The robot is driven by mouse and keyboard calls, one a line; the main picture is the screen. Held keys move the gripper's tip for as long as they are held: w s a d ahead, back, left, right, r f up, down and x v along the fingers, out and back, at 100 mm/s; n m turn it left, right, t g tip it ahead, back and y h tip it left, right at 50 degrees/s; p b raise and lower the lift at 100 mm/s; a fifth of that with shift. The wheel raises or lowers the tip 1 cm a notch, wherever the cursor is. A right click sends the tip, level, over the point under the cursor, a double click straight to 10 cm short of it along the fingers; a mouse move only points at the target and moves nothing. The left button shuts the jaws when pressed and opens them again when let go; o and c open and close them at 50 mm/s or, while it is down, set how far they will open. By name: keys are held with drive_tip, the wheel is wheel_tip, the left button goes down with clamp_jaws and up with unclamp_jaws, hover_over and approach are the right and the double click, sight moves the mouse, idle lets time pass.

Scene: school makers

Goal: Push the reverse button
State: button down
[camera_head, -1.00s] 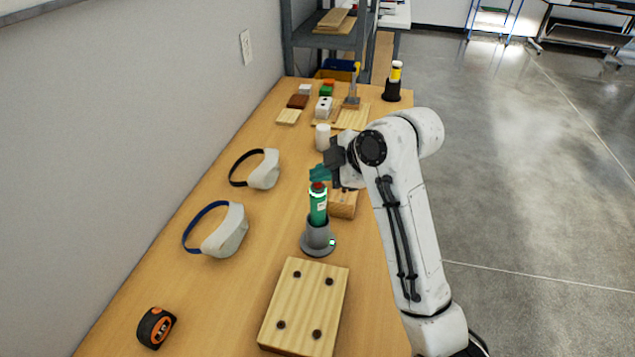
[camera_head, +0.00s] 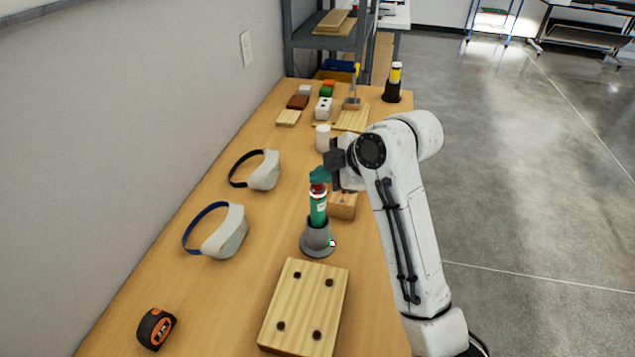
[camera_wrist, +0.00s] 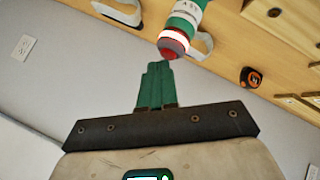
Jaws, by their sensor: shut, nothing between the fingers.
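A green electric screwdriver (camera_head: 318,209) stands upright in a round grey stand (camera_head: 318,240). Its upper end has a lit ring (camera_wrist: 173,39) and a red cap (camera_wrist: 171,51), seen close up in the wrist view. No lettering for a reverse button is readable. My gripper (camera_head: 319,178) has teal fingers and is shut and empty, right over the screwdriver's top. In the wrist view the fingertips (camera_wrist: 158,67) lie right at the red cap; I cannot tell for sure whether they touch it.
A wooden block with dark screws (camera_head: 305,308) lies in front of the stand. A smaller wooden block (camera_head: 342,206) is behind it to the right. Two headsets (camera_head: 225,232) and a tape measure (camera_head: 156,328) lie to the left. A white cylinder (camera_head: 322,138) stands farther back.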

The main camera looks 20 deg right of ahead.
sight(322, 189)
drive_tip(key=shift+r+p, duration=0.4)
drive_tip(key=shift+r, duration=0.15)
drive_tip(key=shift+r, duration=0.1)
wheel_tip(322, 189, up, 6)
drive_tip(key=p, duration=0.5)
drive_tip(key=shift+p, duration=0.3)
